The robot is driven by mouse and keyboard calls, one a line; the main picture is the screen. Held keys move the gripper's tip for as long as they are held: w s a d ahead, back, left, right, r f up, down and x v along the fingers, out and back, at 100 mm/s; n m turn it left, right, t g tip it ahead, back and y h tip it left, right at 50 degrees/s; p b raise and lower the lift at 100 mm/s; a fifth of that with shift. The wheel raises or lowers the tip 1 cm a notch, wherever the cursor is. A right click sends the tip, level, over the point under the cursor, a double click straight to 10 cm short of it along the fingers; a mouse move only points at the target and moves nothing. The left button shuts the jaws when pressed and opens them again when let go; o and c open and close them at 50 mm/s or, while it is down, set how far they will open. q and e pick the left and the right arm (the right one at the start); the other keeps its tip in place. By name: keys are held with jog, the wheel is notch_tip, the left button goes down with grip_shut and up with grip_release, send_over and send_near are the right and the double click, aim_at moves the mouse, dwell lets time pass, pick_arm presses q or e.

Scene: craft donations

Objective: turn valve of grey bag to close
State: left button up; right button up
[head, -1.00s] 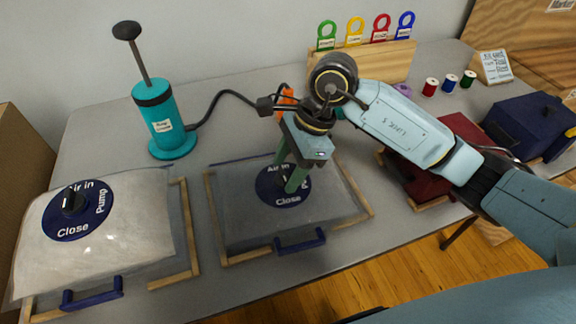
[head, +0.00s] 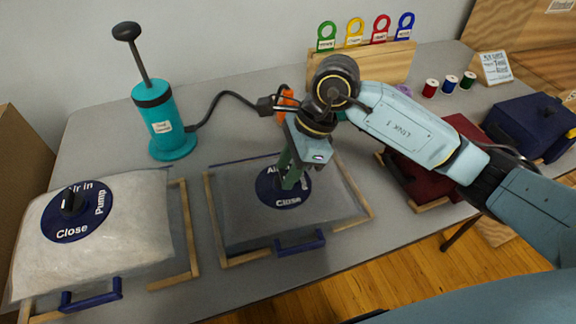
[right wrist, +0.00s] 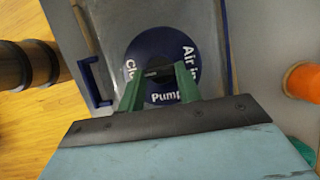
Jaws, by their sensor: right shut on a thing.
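The grey bag (head: 250,225) lies flat inside a wooden frame at mid-table. Its round navy valve disc (head: 270,198) carries the words Air in, Pump and Close. My right gripper (head: 291,182) reaches down onto this disc with its green fingers. In the right wrist view the fingers (right wrist: 159,76) are shut on the dark valve knob (right wrist: 157,71) at the middle of the disc. The fingers cover much of the knob, so I cannot tell exactly which word it points to. My left gripper is not in view.
A paler, fuller bag (head: 130,230) with its own valve (head: 72,203) lies at left. A teal hand pump (head: 165,125) with a black hose stands behind. A dark red bag (head: 415,180) and a navy bag (head: 525,125) lie at right. Thread spools (head: 451,82) stand at back right.

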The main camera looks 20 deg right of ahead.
jog(key=o, duration=0.9)
jog(key=shift+o, duration=0.5)
jog(key=shift+d+r, duration=0.15)
jog(key=shift+r, duration=0.15)
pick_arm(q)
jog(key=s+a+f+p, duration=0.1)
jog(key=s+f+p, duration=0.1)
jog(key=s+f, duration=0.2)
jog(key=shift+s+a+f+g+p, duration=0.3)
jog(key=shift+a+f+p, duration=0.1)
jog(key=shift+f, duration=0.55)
pick_arm(e)
jog(key=v, duration=1.2)
jog(key=shift+r, duration=0.4)
jog(key=shift+d, duration=0.1)
